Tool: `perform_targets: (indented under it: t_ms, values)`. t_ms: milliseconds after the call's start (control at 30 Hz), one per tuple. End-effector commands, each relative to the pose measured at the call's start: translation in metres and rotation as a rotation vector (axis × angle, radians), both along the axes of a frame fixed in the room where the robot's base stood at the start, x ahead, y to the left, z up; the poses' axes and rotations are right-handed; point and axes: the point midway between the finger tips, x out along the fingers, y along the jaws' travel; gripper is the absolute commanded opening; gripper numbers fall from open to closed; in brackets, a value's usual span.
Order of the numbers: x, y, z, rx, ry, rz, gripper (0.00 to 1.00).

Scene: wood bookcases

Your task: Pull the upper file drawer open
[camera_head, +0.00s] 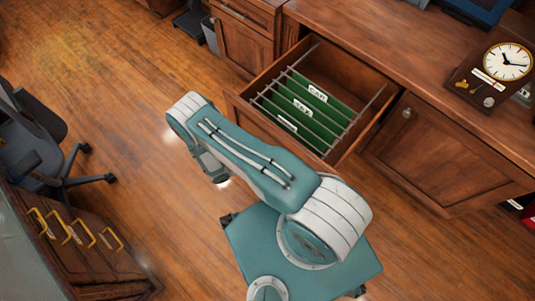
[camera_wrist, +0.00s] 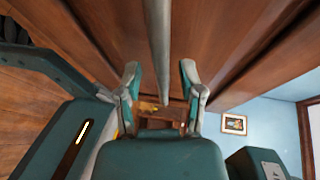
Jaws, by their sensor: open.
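The upper file drawer (camera_head: 243,111) stands pulled out from the wooden cabinet in the head view, with green hanging files (camera_head: 305,105) on metal rails inside. My arm crosses in front of it and hides much of its front; my gripper is hidden in that view. In the wrist view my gripper (camera_wrist: 160,68) is open, one finger on each side of a grey bar (camera_wrist: 158,40) that looks like the drawer handle. The bar runs between the fingers along brown wood. I see gaps on both sides of it, so no clear grip shows.
A clock (camera_head: 507,62) stands on the wooden counter at right, above a closed cabinet door (camera_head: 436,150). An office chair (camera_head: 40,140) and a cabinet with yellow handles (camera_head: 75,245) are at left. The floor (camera_head: 100,60) between is open.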

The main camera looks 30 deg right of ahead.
Motion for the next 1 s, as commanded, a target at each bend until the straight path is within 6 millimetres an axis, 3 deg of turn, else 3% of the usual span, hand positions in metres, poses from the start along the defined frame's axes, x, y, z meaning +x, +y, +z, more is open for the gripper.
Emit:
perform_targets:
  t_ms: [600,1000]
  values:
    - [0.002,0.107,0.018,0.001,-0.002,0.003,0.50]
    - [0.001,0.116,0.020,0.001,0.002,0.000,0.50]
